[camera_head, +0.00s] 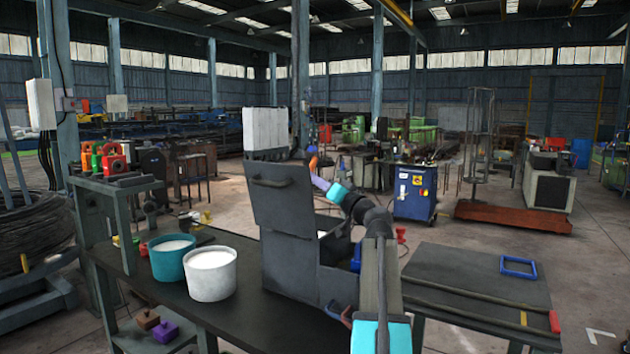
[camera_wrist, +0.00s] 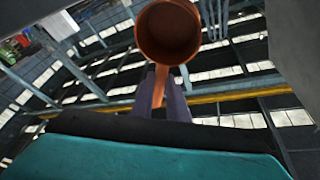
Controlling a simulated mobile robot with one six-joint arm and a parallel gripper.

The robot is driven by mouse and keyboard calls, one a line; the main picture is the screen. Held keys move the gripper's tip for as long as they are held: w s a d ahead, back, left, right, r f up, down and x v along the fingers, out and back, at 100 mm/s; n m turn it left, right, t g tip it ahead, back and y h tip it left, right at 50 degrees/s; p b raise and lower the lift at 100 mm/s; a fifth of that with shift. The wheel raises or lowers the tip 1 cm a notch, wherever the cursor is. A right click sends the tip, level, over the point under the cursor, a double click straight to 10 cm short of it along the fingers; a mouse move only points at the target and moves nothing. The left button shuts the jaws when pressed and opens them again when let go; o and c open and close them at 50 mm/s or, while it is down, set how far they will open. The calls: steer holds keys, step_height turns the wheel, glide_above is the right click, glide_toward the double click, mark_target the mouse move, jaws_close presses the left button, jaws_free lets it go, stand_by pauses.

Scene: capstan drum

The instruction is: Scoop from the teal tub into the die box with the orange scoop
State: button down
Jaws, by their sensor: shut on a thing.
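The teal tub (camera_head: 168,266) stands upright on the dark bench at the left, with pale material near its rim. The die box seems to be the dark grey box (camera_head: 338,287) with its lid (camera_head: 283,203) raised; its inside is mostly hidden. My gripper (camera_head: 320,182) is up in the air, right of the raised lid, well away from the teal tub. It is shut on the handle of the orange scoop (camera_head: 313,163). In the wrist view, the scoop's round bowl (camera_wrist: 168,32) is beyond my fingers (camera_wrist: 163,95), and no pale material shows in it.
A white tub (camera_head: 210,280) with pale material stands right beside the teal tub. A rack with coloured items (camera_head: 112,160) is at the bench's left. Brown and purple blocks (camera_head: 164,331) sit low in front. A blue frame (camera_head: 518,267) lies on the right table.

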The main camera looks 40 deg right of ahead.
stand_by(0.7)
steer(key=f+p, duration=0.1)
steer(key=w+f+g+p, duration=0.1)
steer(key=f+n+g+p, duration=0.1)
steer(key=shift+w+a+y, duration=0.25)
steer(key=shift+a+y, duration=0.1)
steer(key=shift+y, duration=0.05)
steer(key=p, duration=0.3)
steer(key=shift+w+r+g, duration=0.2)
steer(key=shift+r+g, duration=0.2)
steer(key=r+p, duration=0.1)
steer(key=r+g+p, duration=0.1)
steer(key=p, duration=0.1)
steer(key=shift+w+n, duration=0.2)
steer(key=shift+n, duration=0.1)
steer(key=shift+w+a+r+g+p, duration=0.15)
steer(key=shift+g+p, duration=0.25)
steer(key=shift+p, duration=0.65)
